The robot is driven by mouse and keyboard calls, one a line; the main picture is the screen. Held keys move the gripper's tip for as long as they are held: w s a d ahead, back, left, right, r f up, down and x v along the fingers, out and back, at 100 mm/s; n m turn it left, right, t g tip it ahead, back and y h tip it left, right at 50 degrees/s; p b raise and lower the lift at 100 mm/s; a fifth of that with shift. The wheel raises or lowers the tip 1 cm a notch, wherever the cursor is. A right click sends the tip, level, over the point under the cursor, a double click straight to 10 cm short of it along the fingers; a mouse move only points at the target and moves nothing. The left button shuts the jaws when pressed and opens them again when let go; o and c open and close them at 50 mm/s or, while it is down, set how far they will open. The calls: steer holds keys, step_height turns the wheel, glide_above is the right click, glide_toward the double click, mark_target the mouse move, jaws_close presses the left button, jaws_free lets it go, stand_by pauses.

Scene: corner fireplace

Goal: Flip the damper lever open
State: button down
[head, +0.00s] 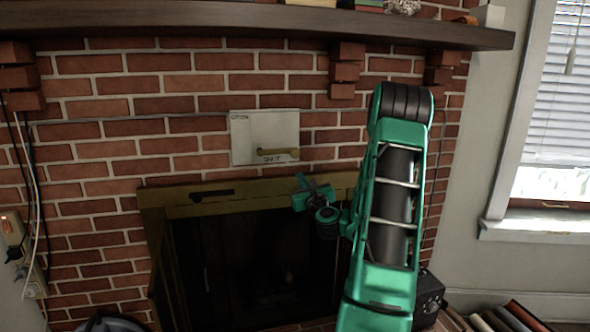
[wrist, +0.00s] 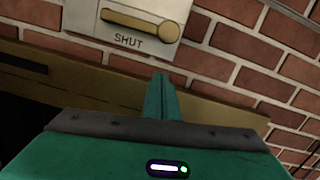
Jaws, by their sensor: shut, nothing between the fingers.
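The damper lever (head: 276,153) is a brass-coloured bar on a pale plate (head: 250,131) fixed to the brick wall above the firebox. It lies nearly level, its rounded knob at the right end. The plate reads "OPEN" at its upper left and "SHUT" just below the lever. The lever also shows at the top of the wrist view (wrist: 142,24), with "SHUT" under it. My gripper (head: 303,182) is below and slightly right of the lever, apart from it. In the wrist view my gripper (wrist: 160,80) has its fingers together, empty, pointing up toward the plate.
A wooden mantel (head: 270,22) runs above, with objects on it. Brick corbels (head: 345,70) stick out below it. The brass firebox frame (head: 250,198) lies just behind and below my gripper. Books (head: 505,318) lie at the lower right.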

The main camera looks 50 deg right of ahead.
steer(key=shift+w+d+r, duration=0.15)
steer(key=shift+w+r, duration=0.25)
steer(key=shift+r, duration=0.3)
steer(key=shift+w+d+r, duration=0.1)
steer(key=shift+w+r, duration=0.3)
steer(key=shift+r, duration=0.3)
steer(key=shift+w+d+r, duration=0.15)
steer(key=shift+w+r, duration=0.25)
steer(key=shift+r, duration=0.3)
